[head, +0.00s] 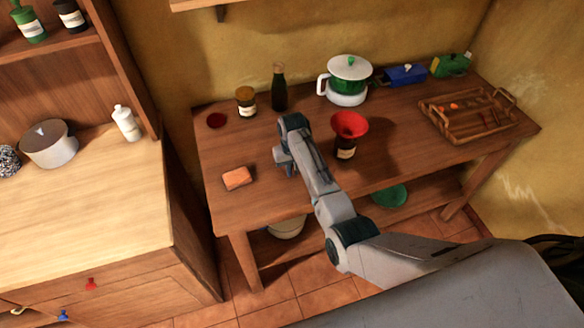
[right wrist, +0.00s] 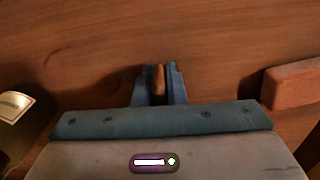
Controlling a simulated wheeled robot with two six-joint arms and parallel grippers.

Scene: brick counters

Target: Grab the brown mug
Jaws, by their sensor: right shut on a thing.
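My right gripper (head: 285,160) is low over the middle of the wooden table in the head view. In the right wrist view its two fingers (right wrist: 159,85) are shut on a narrow brown piece (right wrist: 159,78), which I take to be part of the brown mug. The rest of the mug is hidden by the gripper and arm, and I cannot make out its shape in the head view. My left gripper is not in view.
An orange block (head: 238,178) lies left of the gripper. A jar (head: 345,152) with a red funnel (head: 349,124) stands close on the right. A dark bottle (head: 279,88), a labelled jar (head: 246,103) and a pot (head: 348,76) stand behind. A wooden tray (head: 436,121) is at right.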

